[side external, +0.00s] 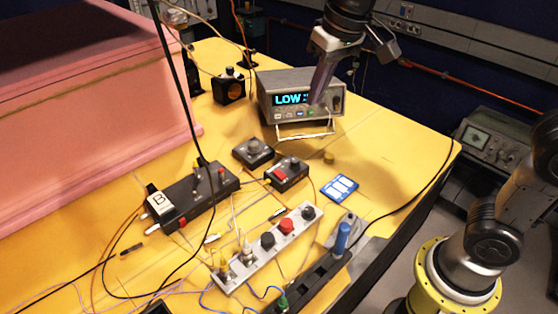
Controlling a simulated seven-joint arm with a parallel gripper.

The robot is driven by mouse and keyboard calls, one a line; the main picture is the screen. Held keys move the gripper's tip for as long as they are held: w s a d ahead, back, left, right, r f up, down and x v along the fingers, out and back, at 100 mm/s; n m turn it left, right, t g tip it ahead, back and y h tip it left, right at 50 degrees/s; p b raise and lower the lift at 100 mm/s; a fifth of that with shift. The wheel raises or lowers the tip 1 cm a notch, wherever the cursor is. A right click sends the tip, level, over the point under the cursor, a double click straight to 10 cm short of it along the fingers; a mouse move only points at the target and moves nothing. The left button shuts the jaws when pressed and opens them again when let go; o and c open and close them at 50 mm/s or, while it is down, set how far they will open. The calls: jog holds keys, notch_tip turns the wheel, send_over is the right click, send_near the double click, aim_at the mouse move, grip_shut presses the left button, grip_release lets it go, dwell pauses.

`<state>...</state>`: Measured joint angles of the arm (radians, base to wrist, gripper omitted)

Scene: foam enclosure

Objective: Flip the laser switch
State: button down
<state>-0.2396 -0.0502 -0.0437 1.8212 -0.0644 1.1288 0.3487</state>
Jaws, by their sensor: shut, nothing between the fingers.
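My gripper (315,102) is shut and empty. It points down at the front of a grey bench instrument (278,83) with a lit display reading "LOW". The fingertips overlap the instrument's front panel, just right of the display; I cannot tell whether they touch it. Small buttons show below the display and a dark knob at its right end. No switch is clearly marked as the laser's. A small black box with a red switch (280,174) lies on the yellow table, nearer the camera. A black lever unit with a blue handle (342,238) stands at the front.
A metal strip with several knobs (263,252) and a black box labelled B (193,196) lie on the yellow table (385,140) among loose cables. A pink foam block (90,130) fills the left. A blue card (341,187) lies flat. The table's right side is mostly clear.

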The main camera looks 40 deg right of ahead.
jog(key=w+a+f+g, duration=0.1)
jog(key=w+a+f, duration=0.2)
jog(key=a+f, duration=0.1)
jog(key=n, duration=0.1)
send_near(277, 171)
jog(key=x, duration=0.7)
jog(key=shift+r, duration=0.1)
